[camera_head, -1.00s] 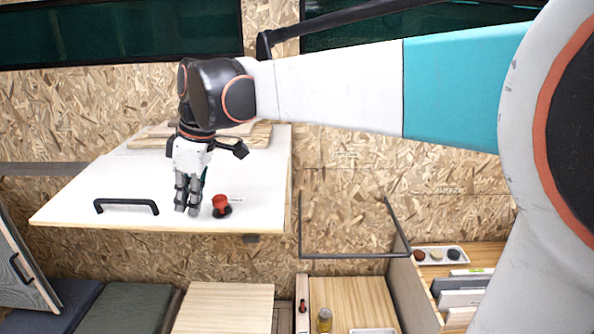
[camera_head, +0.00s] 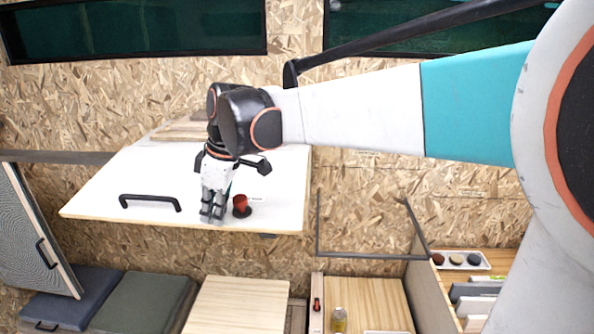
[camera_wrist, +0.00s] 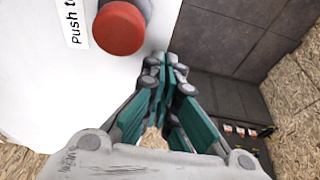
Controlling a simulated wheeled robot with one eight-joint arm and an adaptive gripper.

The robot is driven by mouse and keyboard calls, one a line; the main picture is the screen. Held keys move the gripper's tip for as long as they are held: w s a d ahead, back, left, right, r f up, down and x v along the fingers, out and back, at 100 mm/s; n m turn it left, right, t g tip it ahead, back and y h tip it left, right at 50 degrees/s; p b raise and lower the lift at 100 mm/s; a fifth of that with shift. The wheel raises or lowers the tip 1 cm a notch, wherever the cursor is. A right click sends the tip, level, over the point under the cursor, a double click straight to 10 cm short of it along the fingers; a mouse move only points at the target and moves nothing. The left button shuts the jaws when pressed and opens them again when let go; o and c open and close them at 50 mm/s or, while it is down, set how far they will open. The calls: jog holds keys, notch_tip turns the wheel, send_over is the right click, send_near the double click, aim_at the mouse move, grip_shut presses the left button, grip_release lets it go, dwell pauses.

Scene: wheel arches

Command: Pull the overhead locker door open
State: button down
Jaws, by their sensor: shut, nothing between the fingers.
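A white panel, seemingly the locker door (camera_head: 115,190), slopes out from the chipboard wall in the head view. A black bar handle (camera_head: 150,201) is at its front left. A red knob (camera_head: 240,202) on a dark base stands near its front right. The knob also shows in the wrist view (camera_wrist: 120,28), beside a label partly reading "Push to". My gripper (camera_head: 211,216) points down at the panel just left of the knob, to the right of the handle. Its fingers (camera_wrist: 168,62) are together and hold nothing. I cannot tell whether the fingertips touch the panel.
A grey door with a dark handle (camera_head: 35,235) leans at the far left. Dark seat cushions (camera_head: 140,303) and a wooden top (camera_head: 240,302) lie below. A dark rail frame (camera_head: 375,256) and a tray of small round items (camera_head: 460,259) are to the right.

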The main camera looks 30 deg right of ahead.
aim_at(217, 229)
notch_tip(217, 229, down, 6)
jog(key=b, duration=0.3)
jog(key=shift+w+d+t+h, duration=0.15)
jog(key=shift+d+t+h, duration=0.05)
jog(key=shift+t+h, duration=0.1)
jog(key=shift+r, duration=0.1)
